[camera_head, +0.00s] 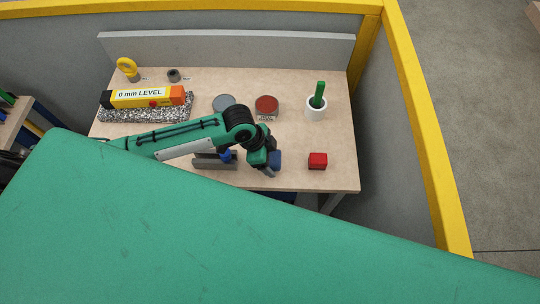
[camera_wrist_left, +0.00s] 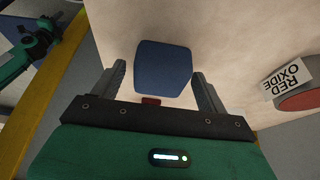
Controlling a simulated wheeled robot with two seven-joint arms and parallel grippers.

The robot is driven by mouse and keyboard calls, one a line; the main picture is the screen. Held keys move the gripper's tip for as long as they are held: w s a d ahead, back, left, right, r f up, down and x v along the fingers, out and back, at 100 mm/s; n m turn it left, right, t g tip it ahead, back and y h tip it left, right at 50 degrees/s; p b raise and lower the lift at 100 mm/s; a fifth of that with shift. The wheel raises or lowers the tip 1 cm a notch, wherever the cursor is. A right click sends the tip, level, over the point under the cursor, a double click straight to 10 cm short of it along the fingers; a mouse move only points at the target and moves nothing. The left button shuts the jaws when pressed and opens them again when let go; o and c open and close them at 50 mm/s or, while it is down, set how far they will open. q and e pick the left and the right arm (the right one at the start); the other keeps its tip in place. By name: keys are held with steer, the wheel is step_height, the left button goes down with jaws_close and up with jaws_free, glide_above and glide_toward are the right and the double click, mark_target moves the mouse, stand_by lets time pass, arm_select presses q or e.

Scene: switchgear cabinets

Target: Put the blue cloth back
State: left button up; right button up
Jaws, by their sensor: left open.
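The blue cloth (camera_head: 276,159) shows as a folded, rounded blue pad at the front middle of the table, partly behind my left gripper (camera_head: 268,170) in the head view. In the left wrist view the blue cloth (camera_wrist_left: 163,66) lies between the two spread fingers of my left gripper (camera_wrist_left: 158,73), with gaps on both sides. The gripper is open and holds nothing. Whether the pad rests flat on the table is hard to tell. My right gripper does not show.
A grey holder (camera_head: 205,163) with a blue item stands just left of the gripper. A red block (camera_head: 318,160) is at right. Behind are a red oxide disc (camera_head: 266,103), a grey disc (camera_head: 224,102), a white pot (camera_head: 316,108) and a level (camera_head: 146,97) on a speckled slab (camera_head: 140,114).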

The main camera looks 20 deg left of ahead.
arm_select(q)
steer(key=b+v, duration=0.2)
steer(key=v, duration=1)
steer(key=shift+r, duration=0.1)
